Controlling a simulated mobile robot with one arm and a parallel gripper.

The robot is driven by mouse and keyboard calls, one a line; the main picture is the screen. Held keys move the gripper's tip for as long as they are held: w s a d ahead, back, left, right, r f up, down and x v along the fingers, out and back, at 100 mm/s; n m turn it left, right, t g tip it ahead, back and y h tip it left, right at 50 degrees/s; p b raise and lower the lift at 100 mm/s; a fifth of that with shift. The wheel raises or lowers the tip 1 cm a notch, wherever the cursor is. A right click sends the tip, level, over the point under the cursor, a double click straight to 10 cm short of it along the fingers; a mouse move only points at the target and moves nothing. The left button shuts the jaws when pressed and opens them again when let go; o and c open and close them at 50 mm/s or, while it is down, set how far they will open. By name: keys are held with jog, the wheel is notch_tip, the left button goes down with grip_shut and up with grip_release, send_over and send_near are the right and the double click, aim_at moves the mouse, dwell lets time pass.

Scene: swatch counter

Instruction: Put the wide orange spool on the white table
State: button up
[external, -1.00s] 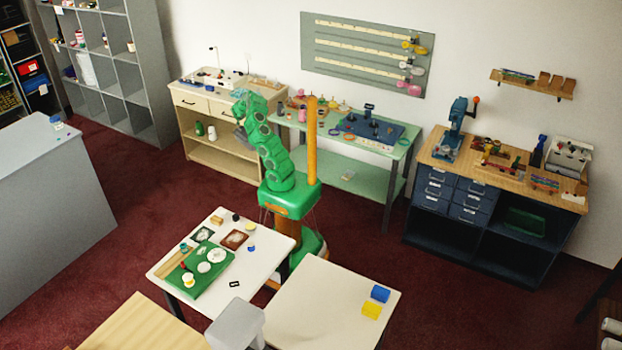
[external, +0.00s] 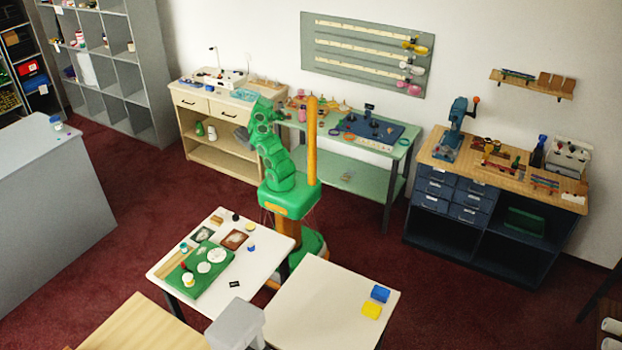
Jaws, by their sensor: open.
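I cannot make out a wide orange spool for certain. Small coloured items (external: 294,104) lie at the left of the pale green workbench (external: 345,178), too small to name. Two white-topped tables stand in front: one (external: 262,228) with a green mat, the other (external: 318,300) with a blue and a yellow block.
The beige cabinet (external: 222,162) stands left of the workbench. A wooden-topped drawer bench (external: 440,160) stands further right. Red carpet is clear left of my base.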

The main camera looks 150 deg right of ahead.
aim_at(289, 114)
jog(key=shift+x, duration=2.6)
jog(key=shift+r, duration=0.2)
jog(key=c, duration=1.1)
jog(key=shift+c, duration=0.2)
jog(key=shift+r, duration=0.1)
